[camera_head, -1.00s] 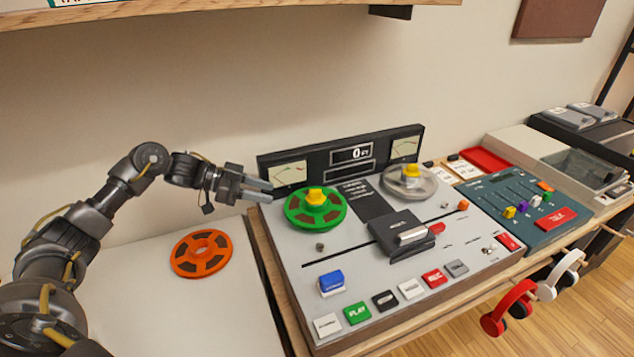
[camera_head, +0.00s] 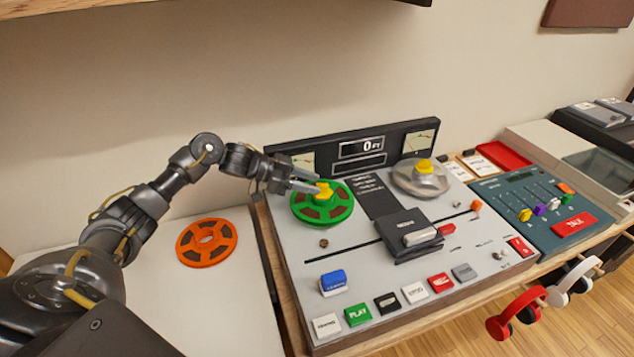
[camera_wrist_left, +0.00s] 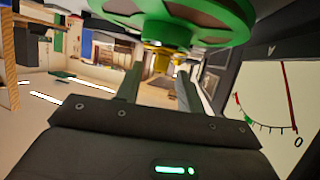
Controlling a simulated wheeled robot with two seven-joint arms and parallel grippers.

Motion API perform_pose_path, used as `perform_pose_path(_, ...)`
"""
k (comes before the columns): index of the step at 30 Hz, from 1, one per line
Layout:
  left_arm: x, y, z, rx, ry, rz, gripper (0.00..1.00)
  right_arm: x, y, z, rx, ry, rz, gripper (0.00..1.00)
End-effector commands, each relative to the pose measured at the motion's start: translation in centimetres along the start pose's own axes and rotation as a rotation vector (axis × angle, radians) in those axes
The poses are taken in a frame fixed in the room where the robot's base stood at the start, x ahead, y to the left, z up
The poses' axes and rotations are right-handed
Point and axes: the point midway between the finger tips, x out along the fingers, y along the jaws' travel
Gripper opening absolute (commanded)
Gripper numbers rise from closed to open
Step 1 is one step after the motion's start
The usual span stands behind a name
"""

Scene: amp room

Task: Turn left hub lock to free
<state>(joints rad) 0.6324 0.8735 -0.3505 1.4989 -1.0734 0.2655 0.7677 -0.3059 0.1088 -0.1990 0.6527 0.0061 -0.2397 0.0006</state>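The left hub lock (camera_head: 323,190) is a yellow knob at the centre of the green reel (camera_head: 340,208) on the left of the tape deck. My left gripper (camera_head: 318,187) reaches in from the left over the green reel, its fingertips at the yellow knob. In the left wrist view the fingers (camera_wrist_left: 158,88) stand apart, with the yellow knob (camera_wrist_left: 160,60) beyond and between them and the green reel (camera_wrist_left: 190,25) at the top. I cannot tell whether the fingers touch the knob. My right gripper is not in view.
A VU meter panel (camera_head: 360,150) rises close behind the reels. A clear reel (camera_head: 420,180) with another yellow knob (camera_head: 424,166) is to the right. An orange reel (camera_head: 206,242) lies on the white tabletop (camera_head: 225,290). A shelf (camera_head: 60,18) overhangs above.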

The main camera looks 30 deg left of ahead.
Motion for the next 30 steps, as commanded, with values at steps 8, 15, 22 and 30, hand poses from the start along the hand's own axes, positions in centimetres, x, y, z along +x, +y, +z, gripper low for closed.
perform_pose_path(8,2.2,0.0,0.0,0.0,0.0,0.0,0.38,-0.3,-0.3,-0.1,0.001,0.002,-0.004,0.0)
perform_pose_path(15,2.3,0.0,0.0,0.0,-0.001,-0.001,0.38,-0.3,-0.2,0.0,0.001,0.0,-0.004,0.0)
perform_pose_path(22,2.3,0.0,0.0,0.0,-0.001,-0.001,0.12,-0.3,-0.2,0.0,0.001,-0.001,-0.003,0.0)
perform_pose_path(30,2.3,0.0,0.0,-0.001,-0.001,-0.004,0.0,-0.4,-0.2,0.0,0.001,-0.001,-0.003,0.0)
